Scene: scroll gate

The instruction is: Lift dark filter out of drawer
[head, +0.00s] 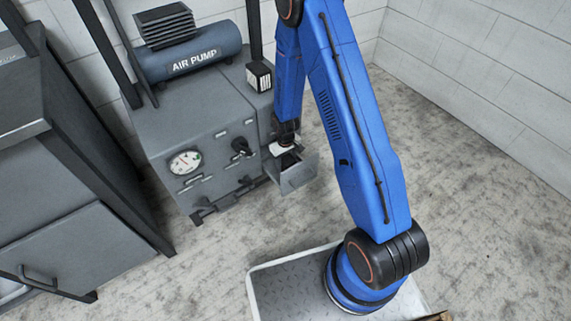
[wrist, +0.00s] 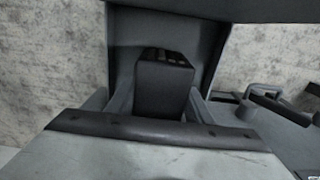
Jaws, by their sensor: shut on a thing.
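The dark filter (wrist: 163,85) is a black block with slots along its top edge. In the wrist view it stands between the two fingers of my gripper (wrist: 160,106), which is shut on it. The grey drawer (head: 298,178) is pulled out from the front of the grey cabinet, and its walls (wrist: 216,50) frame the filter in the wrist view. In the head view my gripper (head: 284,147) points down at the drawer, and the filter is hard to make out there. The filter's lower part is hidden, so I cannot tell whether it touches the drawer floor.
The grey cabinet (head: 188,130) carries a round gauge (head: 185,162), a black knob (head: 241,147) and a blue air pump (head: 190,58) on top. A dark grey bench (head: 60,150) stands at the left. The floor (head: 225,235) in front is clear.

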